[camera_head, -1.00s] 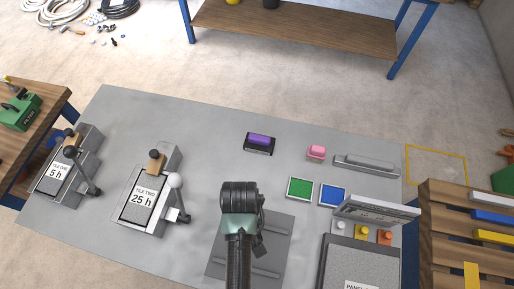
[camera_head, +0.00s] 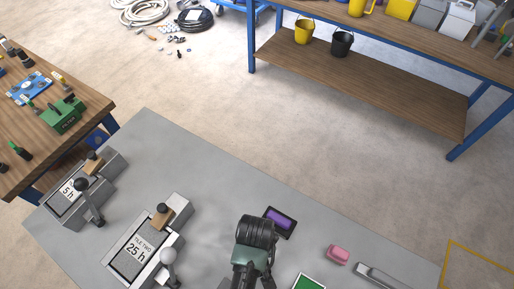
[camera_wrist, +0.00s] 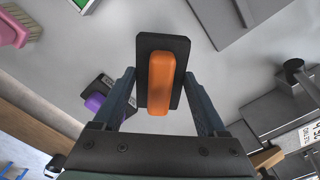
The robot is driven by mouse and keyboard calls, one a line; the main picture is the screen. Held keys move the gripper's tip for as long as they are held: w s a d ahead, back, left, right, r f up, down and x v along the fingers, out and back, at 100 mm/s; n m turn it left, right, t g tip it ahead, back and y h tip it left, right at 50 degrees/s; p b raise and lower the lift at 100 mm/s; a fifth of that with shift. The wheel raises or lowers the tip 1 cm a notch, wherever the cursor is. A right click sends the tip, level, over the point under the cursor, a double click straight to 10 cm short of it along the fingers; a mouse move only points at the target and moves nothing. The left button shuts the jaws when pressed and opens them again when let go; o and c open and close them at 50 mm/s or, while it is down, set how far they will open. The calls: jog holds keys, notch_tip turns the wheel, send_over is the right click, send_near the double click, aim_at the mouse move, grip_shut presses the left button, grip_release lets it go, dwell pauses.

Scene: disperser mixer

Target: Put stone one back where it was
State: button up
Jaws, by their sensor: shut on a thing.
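My gripper (camera_wrist: 160,76) is shut on a dark rectangular block with an orange top (camera_wrist: 158,88), seen in the wrist view with the fingers at its two long sides. I cannot read a label on it, so I cannot tell if it is stone one. In the head view my gripper (camera_head: 255,240) is above the grey table, and the held block is hidden beneath it. A purple-topped dark block (camera_head: 279,222) lies on the table just right of the gripper; it also shows in the wrist view (camera_wrist: 95,103), left of the held block.
A pink-topped object (camera_head: 338,254) and a green panel (camera_head: 309,284) are at right. The grey tabletop (camera_head: 160,155) is bare behind the machines.

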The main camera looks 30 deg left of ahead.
jog(key=shift+w+f, duration=0.15)
jog(key=shift+f, duration=2.15)
